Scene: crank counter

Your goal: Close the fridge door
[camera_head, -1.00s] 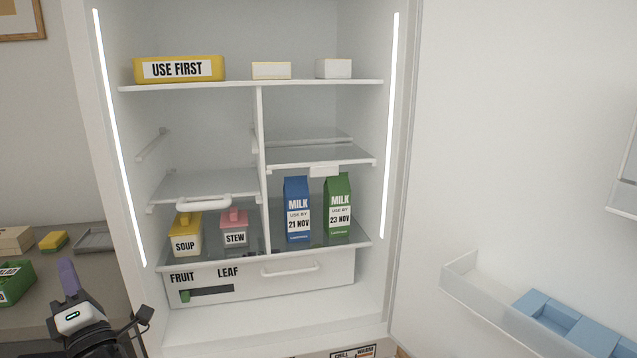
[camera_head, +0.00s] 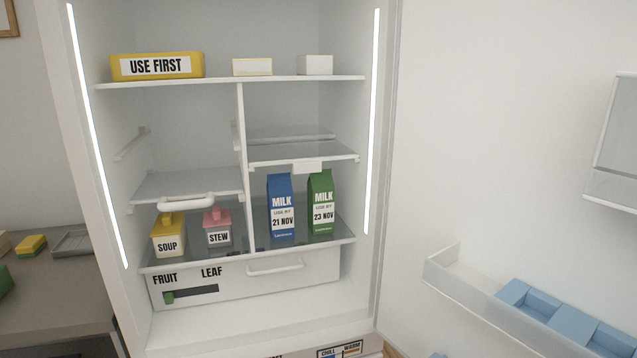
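The fridge (camera_head: 385,150) stands open in front of me, with its lit inside in full view. Its door (camera_head: 500,130) is swung wide open to the right, showing its white inner face. A clear door bin (camera_head: 480,298) with light blue trays (camera_head: 545,305) sits low on the door. Part of another clear bin (camera_head: 612,150) shows higher up at the right edge. The door's outer face and handle are out of view. My gripper is not in this view.
Inside are a yellow USE FIRST bin (camera_head: 157,66), SOUP (camera_head: 168,238) and STEW (camera_head: 218,230) containers, two milk cartons (camera_head: 281,208) and a drawer (camera_head: 250,283), all within the fridge's front edge. A counter (camera_head: 55,300) with small items stands at the left.

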